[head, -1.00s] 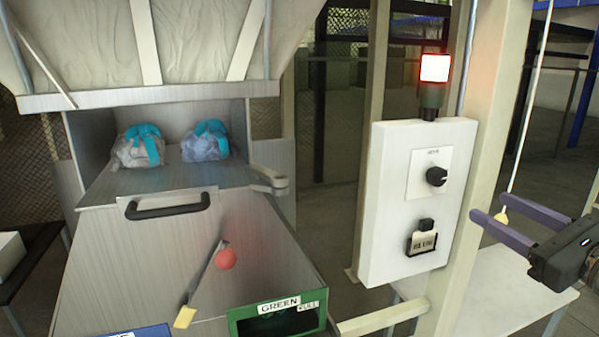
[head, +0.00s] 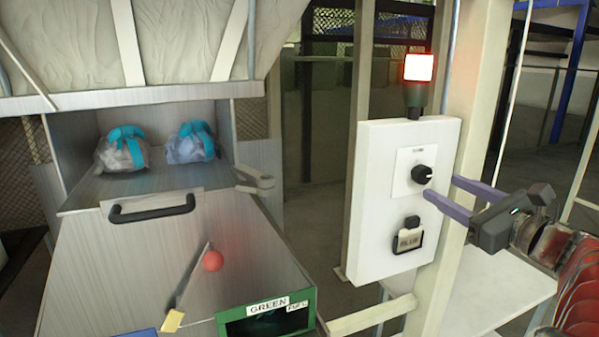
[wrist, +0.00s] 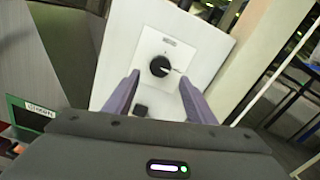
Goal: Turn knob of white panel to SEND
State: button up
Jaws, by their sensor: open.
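The white panel (head: 375,240) is a box fixed to a pale post. Its black knob (head: 422,174) sits on a paler square plate with a small label above it, too small to read. The knob's white mark points to the right. My gripper (head: 440,191) is open and empty, with its two purple fingers at the panel's right side, just right of and below the knob. In the wrist view the knob (wrist: 160,67) lies ahead between and beyond the fingertips, apart from them. The knob's label is blurred there too.
A lit red-white lamp (head: 418,68) stands on top. A green bin (head: 305,318) stands below.

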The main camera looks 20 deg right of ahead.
aim_at(426, 179)
jog(key=shift+w+a, duration=0.1)
jog(key=shift+w, duration=2.9)
jog(key=c, duration=1)
jog(key=shift+c, duration=0.2)
